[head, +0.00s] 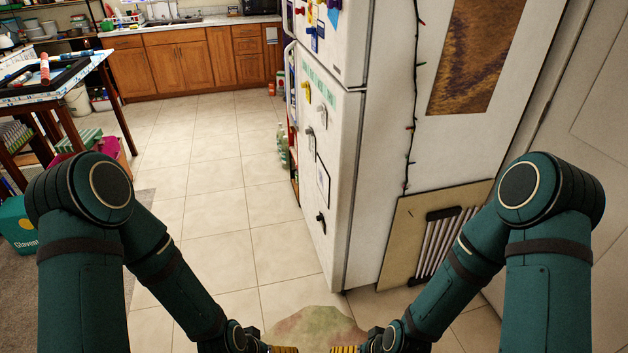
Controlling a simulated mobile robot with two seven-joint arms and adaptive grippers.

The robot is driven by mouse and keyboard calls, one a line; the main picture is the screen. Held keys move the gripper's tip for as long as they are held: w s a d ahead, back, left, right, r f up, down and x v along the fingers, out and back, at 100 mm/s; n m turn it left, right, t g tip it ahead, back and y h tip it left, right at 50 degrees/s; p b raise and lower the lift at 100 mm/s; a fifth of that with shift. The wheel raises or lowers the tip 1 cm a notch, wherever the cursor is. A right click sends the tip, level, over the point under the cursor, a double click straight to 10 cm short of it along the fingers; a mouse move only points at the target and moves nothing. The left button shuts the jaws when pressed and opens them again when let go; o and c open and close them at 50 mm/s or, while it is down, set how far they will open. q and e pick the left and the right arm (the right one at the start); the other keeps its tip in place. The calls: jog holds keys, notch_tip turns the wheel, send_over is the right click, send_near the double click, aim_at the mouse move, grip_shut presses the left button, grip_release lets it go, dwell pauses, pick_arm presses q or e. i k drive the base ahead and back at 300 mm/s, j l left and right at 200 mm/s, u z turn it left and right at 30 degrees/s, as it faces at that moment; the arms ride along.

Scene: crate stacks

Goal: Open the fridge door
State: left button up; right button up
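The white fridge (370,130) stands right of centre, its door side facing left. Its lower door (335,210) carries magnets and papers and looks shut. A pale handle (291,75) runs along the far edge of that door. The upper door (345,45) also looks shut. My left gripper (284,349) and my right gripper (345,349) show only as yellow ridged parts at the bottom edge, low in front of me and apart from the fridge. The rest of both grippers is cut off, so their opening is hidden.
Tiled floor (220,190) is open left of the fridge. A table (75,85) stands at the left, with a green box (18,228) below. Wooden cabinets (185,62) line the back. A beige panel (410,240) leans on the fridge's side, near a white door (590,130).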

aim_at(327, 186)
jog(key=i+j+z, duration=0.15)
jog(key=z, duration=0.35)
jog(key=i+j+z, duration=0.1)
jog(key=z, duration=0.35)
jog(key=j+z, duration=0.35)
jog(key=z, duration=0.15)
jog(key=j+z, duration=0.45)
jog(key=j, duration=0.5)
jog(key=j+z, duration=0.3)
jog(key=j, duration=1.2)
jog(key=k+j+z, duration=0.1)
jog(key=j, duration=0.35)
jog(key=k+j, duration=0.15)
jog(key=j, duration=0.8)
jog(key=k+z, duration=0.05)
